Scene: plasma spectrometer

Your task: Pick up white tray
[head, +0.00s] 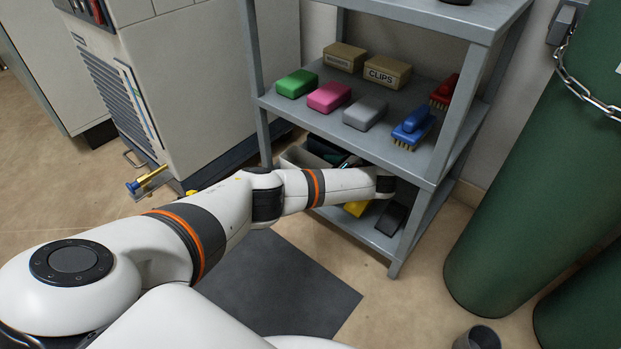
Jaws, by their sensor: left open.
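A pale, open-topped container (292,157), which may be the white tray, sits on the lower shelf below the one with the blocks. Dark items lie in or beside it, and my left arm hides its front part. My left arm reaches across from the left into the lower part of the shelf unit. My left gripper (386,185) is at the arm's far end, right of the pale container and just below the shelf edge. It is open; its fingers are mostly hidden and I see nothing held. My right gripper is not in view.
The grey metal shelf unit (437,160) holds green, pink and grey blocks, boxes and brushes on its middle shelf. A yellow item (356,208) and a black item (392,218) lie low down. A green cylinder (530,170) stands right; a cabinet (210,80) stands left.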

